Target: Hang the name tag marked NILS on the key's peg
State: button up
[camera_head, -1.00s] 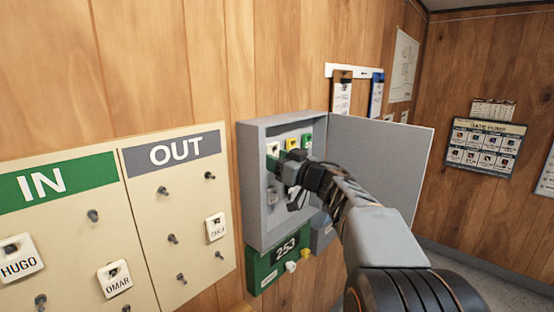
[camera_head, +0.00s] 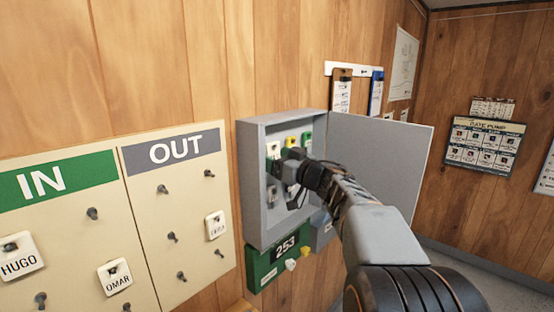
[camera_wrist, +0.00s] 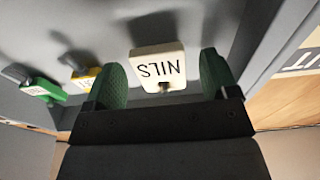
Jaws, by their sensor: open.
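The white tag marked NILS (camera_wrist: 158,66) hangs in the open grey key cabinet (camera_head: 251,190). In the wrist view it appears upside down, and a dark peg end shows at its hole. In the head view a white tag (camera_head: 273,149), likely this one, is at the left of the cabinet's upper row. My gripper (camera_wrist: 163,62) is open, with one green fingertip on each side of the NILS tag and a gap to both. In the head view my gripper (camera_head: 285,165) is in front of the cabinet's inside and hides part of it.
A yellow tag (camera_wrist: 84,78) and a green tag (camera_wrist: 42,90) hang beside it. The cabinet door (camera_head: 385,165) stands open to the right. The IN/OUT board (camera_head: 190,255) with HUGO, OMAR and another tag is at the left. A green 253 box (camera_head: 265,270) sits below the cabinet.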

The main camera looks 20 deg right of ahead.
jog(key=b+v, duration=0.3)
jog(key=v, duration=1)
jog(key=shift+s, duration=0.35)
jog(key=d+f+m+g+h, duration=0.1)
jog(key=d+f+m+h, duration=0.1)
jog(key=d+m+h, duration=0.35)
jog(key=d+f+m+h, duration=0.2)
jog(key=d+f+h, duration=0.1)
jog(key=d+h, duration=0.55)
notch_tip(320, 180, down, 7)
jog(key=s+a+m+g+h, duration=0.2)
jog(key=s+g+h, duration=0.1)
jog(key=g, duration=0.2)
jog(key=s+a+f+g+y, duration=0.2)
jog(key=s+a+f+g, duration=0.1)
jog(key=a+f, duration=0.3)
jog(key=s+a+f+g+y, duration=0.2)
jog(key=a+f+g, duration=0.1)
jog(key=a+f, duration=0.25)
jog(key=s+a+f+n+y, duration=0.1)
jog(key=s+a+n+y, duration=0.1)
jog(key=a, duration=0.5)
jog(key=s+a+f+n+g+y, duration=0.1)
jog(key=s+a+n+y, duration=0.1)
jog(key=a, duration=0.6)
jog(key=shift+s+a+f+y, duration=0.15)
jog(key=shift+s+f+y, duration=0.05)
jog(key=shift+f+y, duration=0.2)
